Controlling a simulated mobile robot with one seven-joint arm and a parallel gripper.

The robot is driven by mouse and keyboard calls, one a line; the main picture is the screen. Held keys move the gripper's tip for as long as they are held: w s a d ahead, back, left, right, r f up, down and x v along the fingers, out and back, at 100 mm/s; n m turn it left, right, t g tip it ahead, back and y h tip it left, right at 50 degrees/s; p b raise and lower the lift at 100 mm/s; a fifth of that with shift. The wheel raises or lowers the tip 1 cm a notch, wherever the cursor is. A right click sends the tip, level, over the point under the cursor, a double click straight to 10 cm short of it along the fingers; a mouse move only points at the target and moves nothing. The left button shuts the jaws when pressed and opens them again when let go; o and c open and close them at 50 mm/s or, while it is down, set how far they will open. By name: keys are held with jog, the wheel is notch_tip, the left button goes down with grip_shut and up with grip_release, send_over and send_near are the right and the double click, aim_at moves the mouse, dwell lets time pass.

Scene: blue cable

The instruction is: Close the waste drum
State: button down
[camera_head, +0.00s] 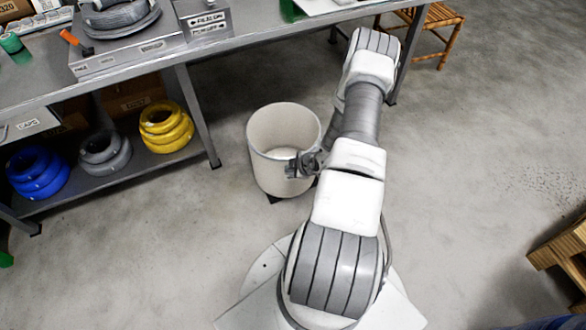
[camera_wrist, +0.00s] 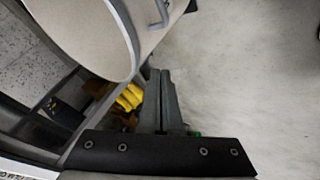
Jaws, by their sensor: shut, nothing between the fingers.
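I make out no separate lid. My gripper (camera_head: 294,168) is in front of the drum's right side in the head view, and it covers part of the wall. In the wrist view my gripper (camera_wrist: 160,75) is shut and empty, close to the drum's rim (camera_wrist: 134,45). I cannot tell whether it touches. A small metal handle (camera_wrist: 161,14) shows on the drum.
A grey workbench (camera_head: 120,83) runs along the back left. Its lower shelf holds a blue coil (camera_head: 38,172), a grey coil (camera_head: 103,153) and a yellow coil (camera_head: 166,127). A wooden stool (camera_head: 440,18) stands at the back. The floor at right is mostly clear.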

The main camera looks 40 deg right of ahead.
aim_at(277, 161)
jog(key=w+f+b, duration=0.1)
jog(key=w, duration=0.1)
jog(key=w+d+f+b, duration=0.1)
jog(key=w, duration=0.1)
jog(key=w+f+b, duration=0.1)
jog(key=w, duration=0.1)
jog(key=shift+w+d+f, duration=0.2)
jog(key=shift+d+f, duration=0.15)
jog(key=shift+f, duration=0.05)
jog(key=shift+w, duration=0.1)
